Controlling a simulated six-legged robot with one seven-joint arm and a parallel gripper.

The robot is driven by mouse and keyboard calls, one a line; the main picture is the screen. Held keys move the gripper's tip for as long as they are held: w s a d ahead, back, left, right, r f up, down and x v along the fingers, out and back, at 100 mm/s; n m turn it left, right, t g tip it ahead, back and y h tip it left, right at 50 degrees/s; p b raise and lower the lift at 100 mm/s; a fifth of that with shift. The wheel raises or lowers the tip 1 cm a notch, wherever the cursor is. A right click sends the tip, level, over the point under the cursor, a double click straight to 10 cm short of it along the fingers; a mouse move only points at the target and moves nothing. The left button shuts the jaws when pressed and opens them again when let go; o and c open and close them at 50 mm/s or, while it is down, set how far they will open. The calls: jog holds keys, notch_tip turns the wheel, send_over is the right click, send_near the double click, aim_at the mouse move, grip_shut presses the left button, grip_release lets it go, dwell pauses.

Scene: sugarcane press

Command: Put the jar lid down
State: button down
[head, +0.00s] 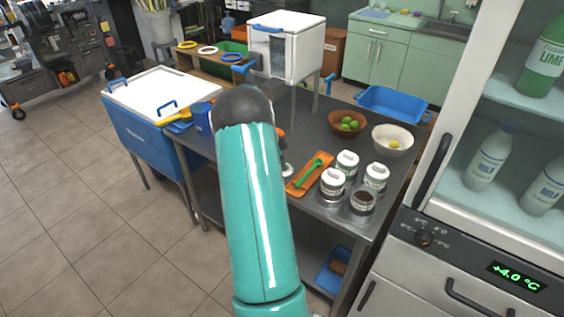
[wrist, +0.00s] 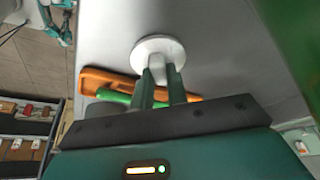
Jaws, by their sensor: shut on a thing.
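In the wrist view my gripper (wrist: 163,88) is shut on the knob of a round white jar lid (wrist: 158,44). The lid is over the grey metal table (wrist: 215,45), beside the orange tray; I cannot tell whether it touches the tabletop. In the head view my arm hides most of the gripper and lid. An open jar with dark contents (head: 362,203) stands at the table's near right corner. Several other jars, such as this one (head: 332,184), stand close by with white lids on.
An orange tray (head: 298,190) with a green utensil (head: 312,172) lies left of the jars. A brown bowl of limes (head: 346,124) and a white bowl (head: 392,140) stand behind. A fridge (head: 450,200) is at the right. A blue cooler (head: 150,145) is left.

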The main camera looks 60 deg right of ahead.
jog(key=c, duration=1.4)
grip_release()
jog(key=v, duration=1.2)
jog(key=w+a+r+n+t, duration=0.1)
jog(key=w+a+r+n, duration=0.25)
jog(key=a, duration=0.35)
jog(key=w+a+r+n+t, duration=0.2)
jog(key=a+r+n, duration=0.15)
jog(key=a, duration=0.35)
jog(key=w+a+r+n+t, duration=0.1)
jog(key=w+a+r+n, duration=0.15)
jog(key=a+r, duration=0.35)
jog(key=s+a+r+n+t+y, duration=0.15)
jog(key=a+n, duration=0.35)
jog(key=a, duration=0.6)
jog(key=s+a+r+n+t+h, duration=0.1)
jog(key=s+a+r+n+t, duration=0.15)
jog(key=a+n, duration=0.65)
jog(key=s+a+n, duration=0.1)
jog(key=s+a, duration=0.2)
jog(key=a, duration=0.2)
jog(key=s+a+f+n+y, duration=0.1)
jog(key=s+a+n, duration=0.1)
jog(key=a, duration=0.3)
jog(key=s+a+n+t+y, duration=0.1)
jog(key=s+a+n, duration=0.1)
jog(key=s+a, duration=0.2)
jog(key=shift+a+f, duration=0.4)
